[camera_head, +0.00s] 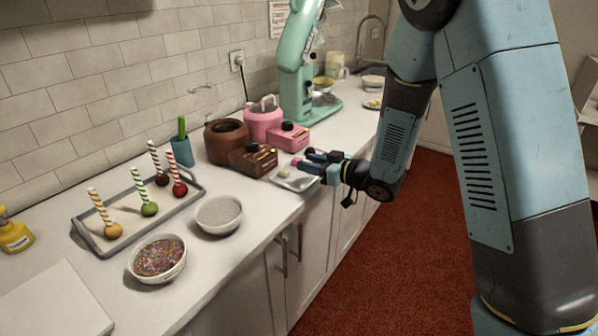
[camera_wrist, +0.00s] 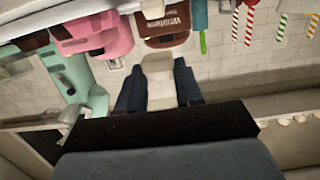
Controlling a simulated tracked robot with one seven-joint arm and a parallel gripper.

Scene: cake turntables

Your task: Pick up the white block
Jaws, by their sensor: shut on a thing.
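The white block (camera_wrist: 160,88) sits between the two dark fingers of my gripper (camera_wrist: 160,75) in the wrist view, with a finger on each side of it. The gripper is shut on it. In the head view my gripper (camera_head: 305,161) is above the small white tray (camera_head: 301,186) at the counter's front edge. The block is hard to make out there, as the fingers are small in that view. A small pale piece (camera_head: 284,175) shows at the tray, just below the fingertips; I cannot tell whether it is separate from the held block.
Brown (camera_head: 252,159) and pink (camera_head: 291,137) melting pots stand behind the tray. A mint-green mixer (camera_head: 293,80) is farther back. Left are a white bowl (camera_head: 218,215), a sprinkle bowl (camera_head: 158,258) and a grey-rimmed tray (camera_head: 88,238) with striped sticks.

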